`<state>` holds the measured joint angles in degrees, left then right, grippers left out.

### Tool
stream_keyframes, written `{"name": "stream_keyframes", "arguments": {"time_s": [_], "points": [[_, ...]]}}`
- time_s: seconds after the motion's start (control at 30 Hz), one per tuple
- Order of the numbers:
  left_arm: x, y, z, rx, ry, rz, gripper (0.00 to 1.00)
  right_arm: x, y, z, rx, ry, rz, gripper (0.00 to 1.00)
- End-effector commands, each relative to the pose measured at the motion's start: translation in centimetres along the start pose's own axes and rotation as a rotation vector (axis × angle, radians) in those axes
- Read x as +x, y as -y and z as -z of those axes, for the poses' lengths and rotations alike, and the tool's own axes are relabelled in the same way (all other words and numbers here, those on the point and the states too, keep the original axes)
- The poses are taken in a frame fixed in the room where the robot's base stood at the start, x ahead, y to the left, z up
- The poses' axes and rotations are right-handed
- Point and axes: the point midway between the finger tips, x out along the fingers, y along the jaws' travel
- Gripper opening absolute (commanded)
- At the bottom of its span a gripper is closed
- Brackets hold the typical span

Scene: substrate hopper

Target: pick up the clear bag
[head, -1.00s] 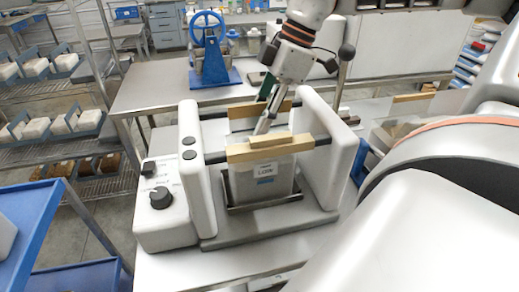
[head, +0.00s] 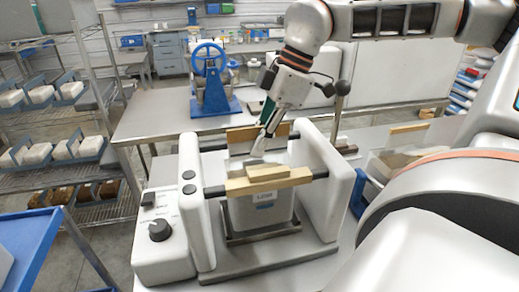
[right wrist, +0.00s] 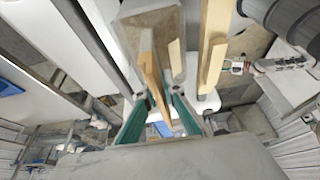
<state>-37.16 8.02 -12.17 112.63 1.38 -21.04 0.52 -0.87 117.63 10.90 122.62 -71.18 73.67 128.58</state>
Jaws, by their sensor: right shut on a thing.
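The clear bag (head: 264,218), pale with a white and blue label on its front, stands upright in the white clamp machine. Its middle is behind and below the front wooden bar, and its whitish top shows between the two bars. My right gripper (head: 257,152) reaches down between the bars and is shut on the bag's top. In the right wrist view, the gripper's teal fingers (right wrist: 160,120) show, with the bag's greyish film (right wrist: 150,28) beyond them. How much film is between the fingertips is hard to see. My left gripper is not in view.
The front wooden bar (head: 245,186) and rear wooden bar (head: 240,134) flank the gripper closely. White side walls (head: 318,180) stand left and right. A blue wheel press (head: 212,95) is on the table behind. A clear bin (head: 395,160) stands to the right.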

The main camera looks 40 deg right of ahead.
Motion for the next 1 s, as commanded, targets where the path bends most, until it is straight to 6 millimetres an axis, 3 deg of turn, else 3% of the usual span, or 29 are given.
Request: {"name": "stream_keyframes", "arguments": {"time_s": [0.7, 1.0], "points": [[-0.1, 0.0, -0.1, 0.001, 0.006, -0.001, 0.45, -17.1, 0.0, 7.2, 0.000, -0.003, -0.007, 0.00], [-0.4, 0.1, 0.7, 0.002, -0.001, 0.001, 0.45, -22.2, 0.1, 9.3, 0.000, -0.004, -0.004, 0.00]]}}
